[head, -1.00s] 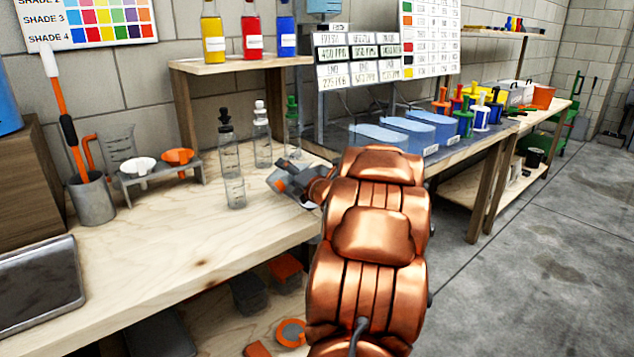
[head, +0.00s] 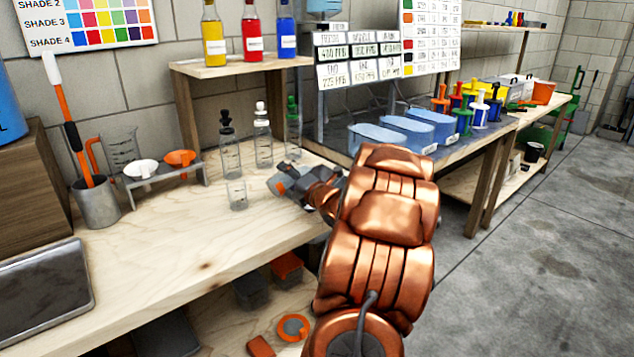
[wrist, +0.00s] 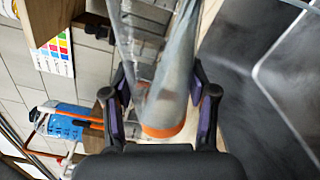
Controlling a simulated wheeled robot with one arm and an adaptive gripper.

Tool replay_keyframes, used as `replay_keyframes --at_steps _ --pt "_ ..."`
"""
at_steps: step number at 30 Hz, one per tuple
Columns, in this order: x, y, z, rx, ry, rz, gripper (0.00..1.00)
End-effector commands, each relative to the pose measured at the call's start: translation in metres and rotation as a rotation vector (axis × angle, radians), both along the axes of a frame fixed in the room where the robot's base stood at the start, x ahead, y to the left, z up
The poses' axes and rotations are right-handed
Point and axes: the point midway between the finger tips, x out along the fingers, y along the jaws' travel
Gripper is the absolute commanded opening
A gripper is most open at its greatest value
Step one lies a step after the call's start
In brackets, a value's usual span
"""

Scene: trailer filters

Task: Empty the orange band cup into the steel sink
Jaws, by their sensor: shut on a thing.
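The orange band cup (wrist: 172,85) fills the middle of the wrist view. It is translucent, with an orange band at its near end. My gripper (wrist: 160,108) is shut on it, one dark finger on each side. In the head view my gripper (head: 290,182) is over the wooden bench, and a bit of orange shows at it; the cup is mostly hidden there. I cannot tell what is in the cup. A shallow grey metal basin with a raised rim, seemingly the steel sink (head: 45,292), is at the lower left, well left of my gripper. A dark rimmed surface is right in the wrist view.
A clear cup (head: 237,194) and several dropper bottles (head: 263,138) stand just left of and behind my gripper. A stand with white and orange funnels (head: 180,158) and a grey holder (head: 96,203) are farther left. The front middle of the bench is clear.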

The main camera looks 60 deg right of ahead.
Motion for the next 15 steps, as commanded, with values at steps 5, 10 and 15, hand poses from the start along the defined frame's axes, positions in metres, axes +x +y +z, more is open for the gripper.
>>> replay_keyframes --at_steps 5,10,15 --pt "0.0001 0.0 0.0021 0.019 -0.006 0.0 0.09" --pt "0.0002 0.0002 0.0014 0.035 -0.011 0.0 0.09" --pt "0.0 -0.0004 -0.0004 0.048 -0.014 -0.001 0.09"
